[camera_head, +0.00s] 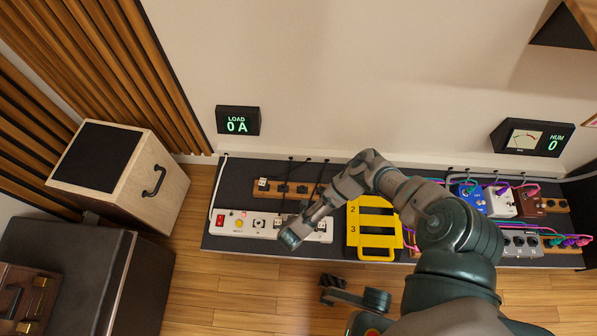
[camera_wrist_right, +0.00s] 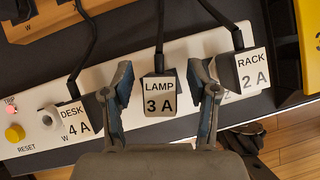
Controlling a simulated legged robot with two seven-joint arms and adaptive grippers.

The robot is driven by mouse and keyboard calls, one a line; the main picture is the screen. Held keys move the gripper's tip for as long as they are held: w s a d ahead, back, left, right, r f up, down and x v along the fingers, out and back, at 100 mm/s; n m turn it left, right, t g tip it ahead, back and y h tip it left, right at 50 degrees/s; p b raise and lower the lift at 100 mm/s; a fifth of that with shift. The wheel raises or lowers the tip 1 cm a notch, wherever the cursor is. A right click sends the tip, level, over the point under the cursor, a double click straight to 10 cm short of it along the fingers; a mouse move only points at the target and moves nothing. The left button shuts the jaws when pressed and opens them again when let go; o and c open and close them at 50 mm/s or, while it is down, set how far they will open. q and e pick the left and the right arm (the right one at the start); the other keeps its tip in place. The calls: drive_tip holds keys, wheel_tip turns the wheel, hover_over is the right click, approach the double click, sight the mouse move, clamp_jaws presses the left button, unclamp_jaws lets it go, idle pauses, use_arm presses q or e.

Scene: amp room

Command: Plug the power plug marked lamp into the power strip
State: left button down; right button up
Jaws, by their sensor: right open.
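The lamp plug, with a tag reading LAMP 3 A (camera_wrist_right: 158,97), is over the white power strip (camera_wrist_right: 30,150) in the right wrist view. Its black cable runs upward. My right gripper (camera_wrist_right: 162,90) is open, with one finger on each side of the lamp plug. I cannot tell whether the plug is seated in a socket. In the head view, my right gripper (camera_head: 289,240) is over the strip (camera_head: 222,222) and hides part of it. My left gripper (camera_head: 333,284) is in front of the shelf edge, small and dark; its jaws are unclear.
Tags DESK 4 A (camera_wrist_right: 75,119) and RACK 2 A (camera_wrist_right: 252,72) flank the lamp plug closely. A wooden plug holder (camera_head: 268,188) lies behind the strip. A yellow frame (camera_head: 378,254) stands right of it. The load display (camera_head: 237,121) reads 0 A.

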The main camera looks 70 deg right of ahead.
drive_tip(key=v, duration=1)
drive_tip(key=shift+a+r, duration=0.25)
drive_tip(key=shift+r, duration=0.05)
